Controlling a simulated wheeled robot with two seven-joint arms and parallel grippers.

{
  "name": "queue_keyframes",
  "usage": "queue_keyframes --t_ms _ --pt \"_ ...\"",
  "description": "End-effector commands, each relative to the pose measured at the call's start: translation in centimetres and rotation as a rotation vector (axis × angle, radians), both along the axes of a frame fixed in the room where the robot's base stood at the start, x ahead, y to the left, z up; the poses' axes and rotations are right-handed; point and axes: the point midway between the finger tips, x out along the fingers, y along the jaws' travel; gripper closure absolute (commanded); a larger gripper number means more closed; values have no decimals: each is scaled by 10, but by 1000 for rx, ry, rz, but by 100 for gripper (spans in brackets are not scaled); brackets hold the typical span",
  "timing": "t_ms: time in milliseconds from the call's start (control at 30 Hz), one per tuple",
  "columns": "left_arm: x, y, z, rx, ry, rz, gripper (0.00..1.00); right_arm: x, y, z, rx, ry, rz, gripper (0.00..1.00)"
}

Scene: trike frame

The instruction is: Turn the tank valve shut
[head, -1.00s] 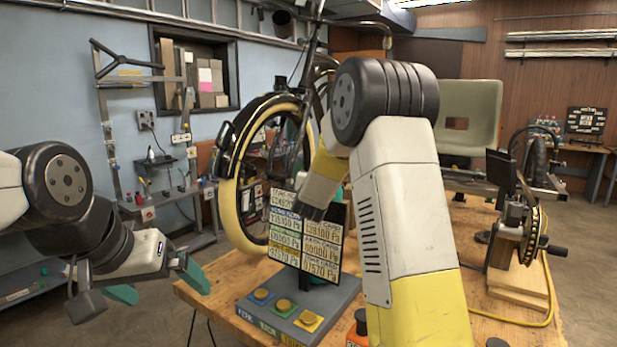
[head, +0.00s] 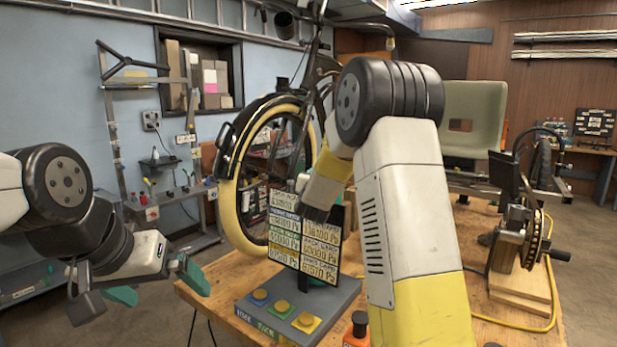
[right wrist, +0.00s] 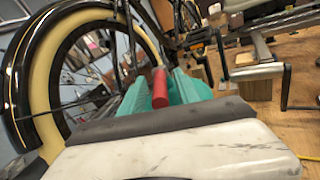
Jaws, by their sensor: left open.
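In the right wrist view, a red bar-like handle (right wrist: 160,88) stands between the teal fingers of my right gripper (right wrist: 161,92). The fingers sit close on both sides of it and look shut on it. I cannot tell what the handle joins to, and no tank is clearly seen. In the head view my right arm hides this gripper and the handle. My left gripper (head: 157,287) is open and empty at the lower left, off the bench's left edge.
A panel of pressure readings (head: 306,235) stands on a grey button box (head: 330,300) on the wooden bench (head: 215,275). A bicycle with a cream-tyred wheel (head: 231,200) stands behind. A wheel assembly (head: 530,240) and yellow cable are at the right.

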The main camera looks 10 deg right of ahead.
Motion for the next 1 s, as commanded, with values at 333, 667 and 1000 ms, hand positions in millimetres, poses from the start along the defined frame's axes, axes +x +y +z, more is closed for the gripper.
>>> queue_keyframes --t_ms 333,667,1000 --pt "0 0 0 0 0 0 0 -40 11 1 2 0 1 61" --pt "0 0 0 0 0 0 0 -75 20 0 0 0 0 61" --pt "0 0 0 0 0 0 0 -75 19 1 8 -5 -6 79"
